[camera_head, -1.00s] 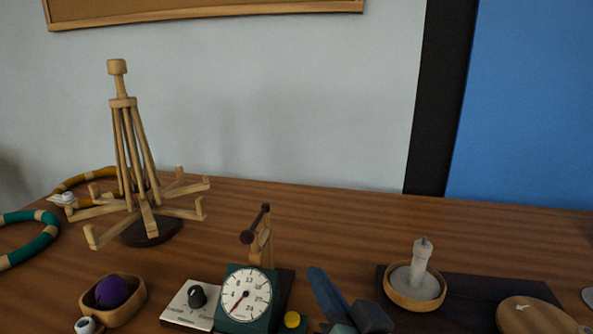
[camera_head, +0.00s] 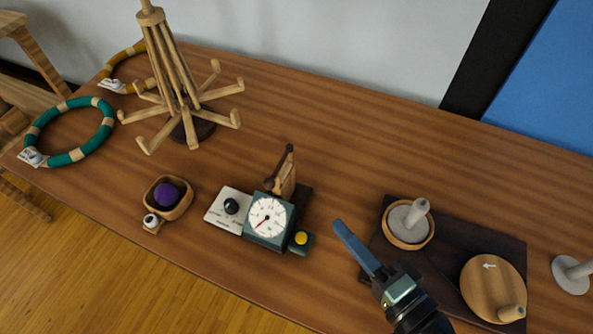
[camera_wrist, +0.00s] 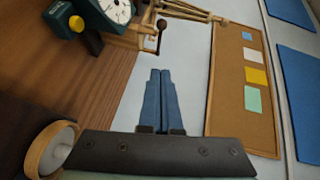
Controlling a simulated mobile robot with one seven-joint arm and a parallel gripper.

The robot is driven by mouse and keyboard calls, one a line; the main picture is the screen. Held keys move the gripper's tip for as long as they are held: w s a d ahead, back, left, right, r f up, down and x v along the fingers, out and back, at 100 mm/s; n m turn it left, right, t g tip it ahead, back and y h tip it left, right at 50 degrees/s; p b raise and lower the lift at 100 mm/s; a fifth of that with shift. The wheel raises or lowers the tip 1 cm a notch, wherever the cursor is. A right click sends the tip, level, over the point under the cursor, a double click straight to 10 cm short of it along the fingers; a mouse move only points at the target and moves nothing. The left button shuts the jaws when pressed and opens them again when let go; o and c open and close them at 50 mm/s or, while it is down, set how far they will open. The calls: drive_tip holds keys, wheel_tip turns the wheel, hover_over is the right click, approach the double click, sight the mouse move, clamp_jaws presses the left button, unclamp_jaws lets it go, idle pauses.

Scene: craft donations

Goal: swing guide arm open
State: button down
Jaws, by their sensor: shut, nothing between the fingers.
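The winder has a teal body with a round white dial (camera_head: 267,218) and a yellow button (camera_head: 301,238). Behind the dial stands a light wooden post (camera_head: 286,180) with a thin dark brown arm (camera_head: 279,166), likely the guide arm, slanting across its top. The dark arm with its round knob (camera_wrist: 161,25) also shows at the top of the wrist view. My gripper (camera_head: 339,224) is right of the winder, apart from it, with blue fingers together. In the wrist view the fingers (camera_wrist: 162,74) are closed and empty.
A wooden yarn swift (camera_head: 190,125) stands at the back left. A bowl with a purple ball (camera_head: 166,194) is left of the winder. A white knob panel (camera_head: 224,208) adjoins it. A dark board (camera_head: 450,235) with a bowl and wooden disc lies right. The table behind the winder is clear.

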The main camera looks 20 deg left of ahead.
approach(275, 178)
drive_tip(key=w, duration=0.4)
drive_tip(key=a, duration=0.1)
drive_tip(key=a+p, duration=0.1)
drive_tip(key=a, duration=0.1)
drive_tip(key=shift+s+a+f, duration=0.2)
drive_tip(key=shift+s+a, duration=0.05)
drive_tip(key=shift+s, duration=0.15)
drive_tip(key=shift+a+f, duration=0.1)
drive_tip(key=shift+a, duration=0.25)
drive_tip(key=shift+s+a, duration=0.1)
